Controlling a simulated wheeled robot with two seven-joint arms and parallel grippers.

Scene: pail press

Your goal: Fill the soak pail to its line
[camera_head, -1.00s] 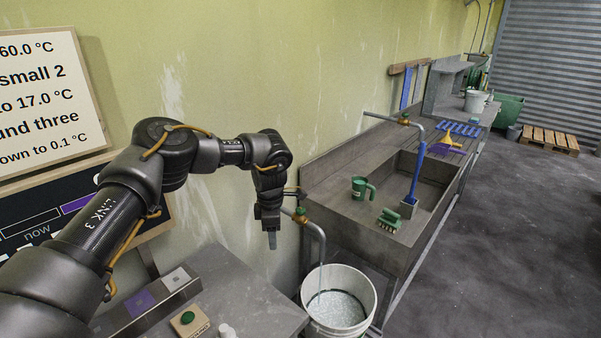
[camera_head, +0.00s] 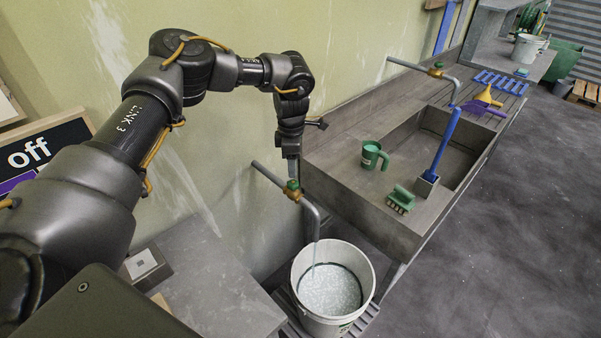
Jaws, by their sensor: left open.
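The white soak pail (camera_head: 361,301) stands upright on a slatted stand below a bent grey spout (camera_head: 311,222). A thin stream runs from the spout into the pail. Rippled pale water (camera_head: 330,291) fills the lower part of what I see inside. A dark line (camera_head: 352,272) shows on the inner wall, just above the water at the back. The brass tap has a green handle (camera_head: 293,186). My left gripper (camera_head: 292,170) is open, pointing down right above this handle; I cannot tell whether it touches it. My right gripper is not in view.
A stone sink (camera_head: 376,213) at the right holds a green mug (camera_head: 371,156), a green brush (camera_head: 401,200) and a blue-handled tool (camera_head: 442,147). A grey bench (camera_head: 215,281) lies left of the pail. A dark board (camera_head: 45,151) reads "off".

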